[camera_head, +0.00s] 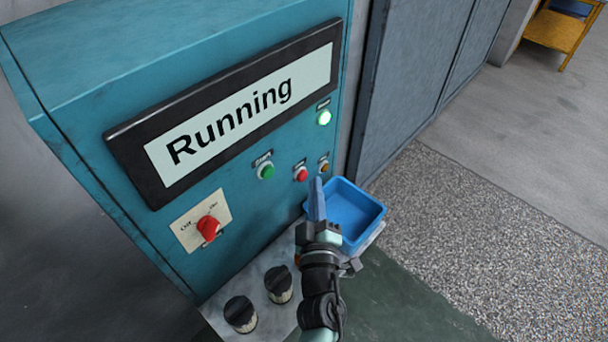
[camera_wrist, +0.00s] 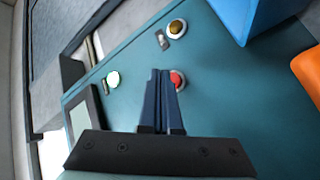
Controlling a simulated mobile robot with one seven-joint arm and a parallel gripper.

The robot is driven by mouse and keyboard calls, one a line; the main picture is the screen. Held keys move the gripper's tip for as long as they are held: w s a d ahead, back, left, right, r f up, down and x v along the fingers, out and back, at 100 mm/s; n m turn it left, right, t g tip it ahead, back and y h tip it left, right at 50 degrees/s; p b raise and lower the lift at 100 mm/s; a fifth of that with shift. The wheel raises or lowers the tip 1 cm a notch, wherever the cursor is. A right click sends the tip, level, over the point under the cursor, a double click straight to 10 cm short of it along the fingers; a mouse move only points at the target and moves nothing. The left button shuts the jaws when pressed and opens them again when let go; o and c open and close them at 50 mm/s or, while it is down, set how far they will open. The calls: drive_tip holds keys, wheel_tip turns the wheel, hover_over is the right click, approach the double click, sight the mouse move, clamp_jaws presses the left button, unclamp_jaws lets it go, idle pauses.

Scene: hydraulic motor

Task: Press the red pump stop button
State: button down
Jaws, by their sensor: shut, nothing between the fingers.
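The red button (camera_head: 301,174) sits on the front of the teal control cabinet (camera_head: 180,70), between a green button (camera_head: 266,171) and an amber button (camera_head: 323,166). My gripper (camera_head: 317,184) is shut and empty, its blue fingertips just right of and below the red button in the head view. In the wrist view the shut fingers (camera_wrist: 160,75) point at the panel, and the red button (camera_wrist: 177,80) shows beside their right edge, partly hidden. I cannot tell whether the tips touch the panel. The display (camera_head: 235,110) reads "Running".
A green lamp (camera_head: 324,117) glows on the panel. A red rotary switch (camera_head: 208,228) is at lower left. A blue bin (camera_head: 372,220) stands beside my gripper, and two black-capped knobs (camera_head: 279,284) stand below. An orange thing (camera_wrist: 308,72) shows at the wrist view's right edge.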

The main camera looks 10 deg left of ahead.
drive_tip(key=shift+w+a, duration=0.3)
drive_tip(key=shift+a, duration=0.05)
drive_tip(key=shift+w+a+b, duration=0.2)
drive_tip(key=shift+a+b, duration=0.15)
drive_tip(key=shift+b, duration=0.15)
idle(0.7)
idle(0.4)
drive_tip(key=shift+s+d+p, duration=0.5)
drive_tip(key=shift+d+p, duration=0.15)
drive_tip(key=s+d+p, duration=0.1)
drive_tip(key=d, duration=0.1)
drive_tip(key=s+d+p, duration=0.2)
idle(0.3)
